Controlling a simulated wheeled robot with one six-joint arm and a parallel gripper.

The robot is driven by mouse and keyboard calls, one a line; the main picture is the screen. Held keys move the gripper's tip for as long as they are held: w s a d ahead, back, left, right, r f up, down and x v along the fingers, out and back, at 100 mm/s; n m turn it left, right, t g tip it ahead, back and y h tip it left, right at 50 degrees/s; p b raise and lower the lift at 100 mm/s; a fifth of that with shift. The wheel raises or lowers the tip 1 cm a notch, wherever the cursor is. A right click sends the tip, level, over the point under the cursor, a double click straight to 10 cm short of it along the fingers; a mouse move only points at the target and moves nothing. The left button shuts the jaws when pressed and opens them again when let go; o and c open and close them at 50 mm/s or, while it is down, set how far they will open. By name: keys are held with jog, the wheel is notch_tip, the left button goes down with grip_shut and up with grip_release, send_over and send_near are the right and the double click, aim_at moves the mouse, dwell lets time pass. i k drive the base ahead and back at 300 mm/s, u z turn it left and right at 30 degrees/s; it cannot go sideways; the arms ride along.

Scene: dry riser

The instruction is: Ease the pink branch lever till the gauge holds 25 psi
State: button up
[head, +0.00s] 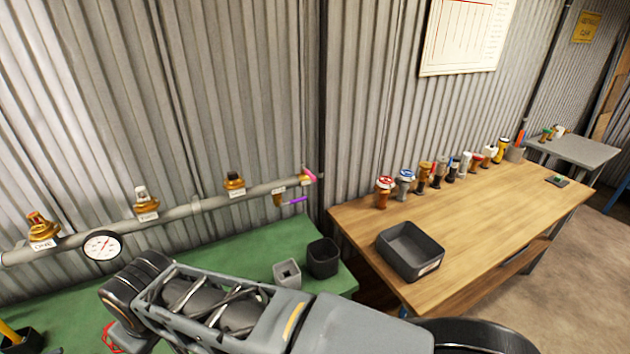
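A grey pipe (205,202) runs along the corrugated wall above the green bench. The pink lever (309,175) is at the pipe's right end, on a small brass fitting. A purple lever (295,201) sits just below it on a brass branch valve (277,200). The round white-faced gauge (102,246) hangs at the pipe's left part; its dial is too small to read. My arm reaches across the bottom of the head view, below and left of the pink lever. My gripper's fingers are not visible.
Brass valves (148,204) with labels stand on the pipe. A grey square cup (287,273) and a black cup (323,257) stand on the green bench (225,257). A wooden table (480,230) at right holds a black tray (410,250) and a row of fittings (405,183).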

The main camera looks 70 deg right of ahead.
aim_at(309, 174)
jog(key=k, duration=0.6)
jog(key=z, duration=1.05)
jog(key=i, duration=0.5)
